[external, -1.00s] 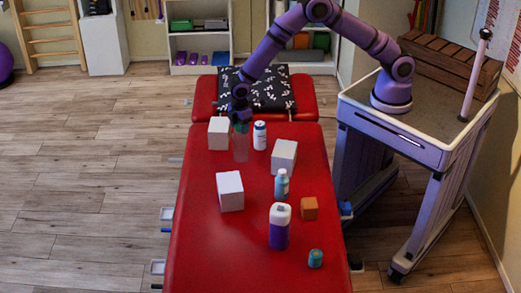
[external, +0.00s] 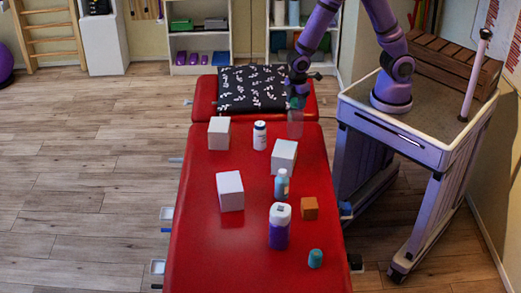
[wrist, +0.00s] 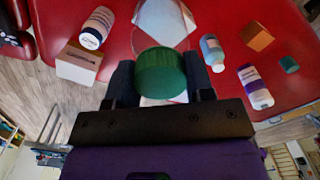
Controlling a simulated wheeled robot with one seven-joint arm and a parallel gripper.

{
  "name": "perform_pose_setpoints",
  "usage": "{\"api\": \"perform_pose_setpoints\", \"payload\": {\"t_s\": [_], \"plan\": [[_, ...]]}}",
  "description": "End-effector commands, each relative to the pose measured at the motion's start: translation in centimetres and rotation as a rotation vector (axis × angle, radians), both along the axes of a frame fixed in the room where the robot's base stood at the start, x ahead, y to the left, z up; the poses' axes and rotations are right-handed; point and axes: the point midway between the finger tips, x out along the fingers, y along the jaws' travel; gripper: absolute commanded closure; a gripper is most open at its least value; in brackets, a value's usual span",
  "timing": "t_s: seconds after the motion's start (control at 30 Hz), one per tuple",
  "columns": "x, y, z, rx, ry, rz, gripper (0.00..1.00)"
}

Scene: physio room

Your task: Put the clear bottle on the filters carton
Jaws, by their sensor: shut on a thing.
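The clear bottle (external: 295,124), with a green cap, hangs upright from my gripper (external: 297,99) near the far right of the red table. My gripper is shut on the green cap, which fills the middle of the wrist view (wrist: 160,73); the cap hides most of the bottle there. Three white cartons stand on the table: one at the far left (external: 219,134), one right of centre (external: 284,157) and one nearer on the left (external: 230,192). I cannot read which is the filters carton. The bottle is apart from all three, behind the right-of-centre carton.
A white bottle with a blue label (external: 259,136) stands between the two far cartons. A light blue bottle (external: 281,186), an orange box (external: 309,208), a white and purple bottle (external: 280,226) and a teal jar (external: 315,258) stand nearer. A patterned black cushion (external: 252,89) lies behind.

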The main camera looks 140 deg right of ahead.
Motion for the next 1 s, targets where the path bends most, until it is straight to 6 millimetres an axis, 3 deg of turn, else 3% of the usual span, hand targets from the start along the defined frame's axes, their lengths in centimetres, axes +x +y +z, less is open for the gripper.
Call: {"api": "perform_pose_setpoints", "payload": {"t_s": [0.03,0.2,0.3,0.43,0.57,1.0], "plan": [[-1.8,1.2,0.3,0.000,0.000,0.000,0.88],[-6.4,4.1,0.7,0.000,0.001,-0.002,0.88],[-8.1,5.2,0.8,0.000,0.001,-0.004,0.88],[-8.9,5.8,0.8,0.000,0.000,-0.005,0.88],[-7.5,5.2,0.6,0.000,0.001,-0.004,0.88],[1.7,1.1,-0.3,-0.001,0.000,-0.004,0.88]]}}
